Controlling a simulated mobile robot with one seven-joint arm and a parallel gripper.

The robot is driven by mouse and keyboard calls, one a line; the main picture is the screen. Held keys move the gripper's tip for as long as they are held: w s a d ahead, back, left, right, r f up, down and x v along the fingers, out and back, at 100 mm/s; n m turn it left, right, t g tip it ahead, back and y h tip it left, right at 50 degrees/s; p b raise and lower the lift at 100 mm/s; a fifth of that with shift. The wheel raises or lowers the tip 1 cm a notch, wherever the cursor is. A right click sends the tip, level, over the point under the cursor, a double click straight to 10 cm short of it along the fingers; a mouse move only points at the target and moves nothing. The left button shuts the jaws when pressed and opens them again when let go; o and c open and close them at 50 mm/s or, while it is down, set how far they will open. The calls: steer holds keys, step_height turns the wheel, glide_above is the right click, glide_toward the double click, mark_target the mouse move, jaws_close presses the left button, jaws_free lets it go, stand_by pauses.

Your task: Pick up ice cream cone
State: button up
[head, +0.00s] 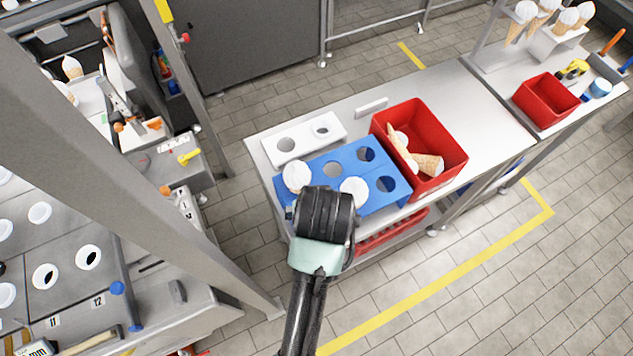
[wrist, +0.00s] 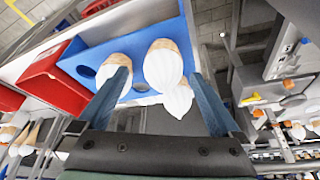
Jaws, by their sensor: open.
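A blue rack (head: 333,167) on the table holds white-topped ice cream cones. In the head view one cone (head: 297,177) stands at the left of my wrist and another cone (head: 354,191) at its right. My gripper (wrist: 158,74) is open and empty; my wrist hides its fingers in the head view. In the wrist view one cone (wrist: 163,66) shows between the fingers, and a further white top (wrist: 178,99) shows just below it. Another cone (wrist: 115,66) is partly behind the left finger. I cannot tell whether any finger touches a cone.
A red bin (head: 440,182) with several cones stands right of the rack. A white holder (head: 304,137) with two holes lies behind it. The table's right part is clear. A second table at the right carries a cone stand and a smaller red bin (head: 546,100). A grey post (head: 130,165) crosses the left.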

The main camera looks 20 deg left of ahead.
steer(key=shift+w+f, duration=0.2)
steer(key=shift+f, duration=0.15)
steer(key=shift+a+f+p, duration=0.25)
steer(key=shift+f+p, duration=0.1)
steer(key=shift+f, duration=0.05)
steer(key=p+x, duration=0.1)
steer(key=x, duration=0.3)
steer(key=shift+a, duration=0.15)
steer(key=c, duration=0.8)
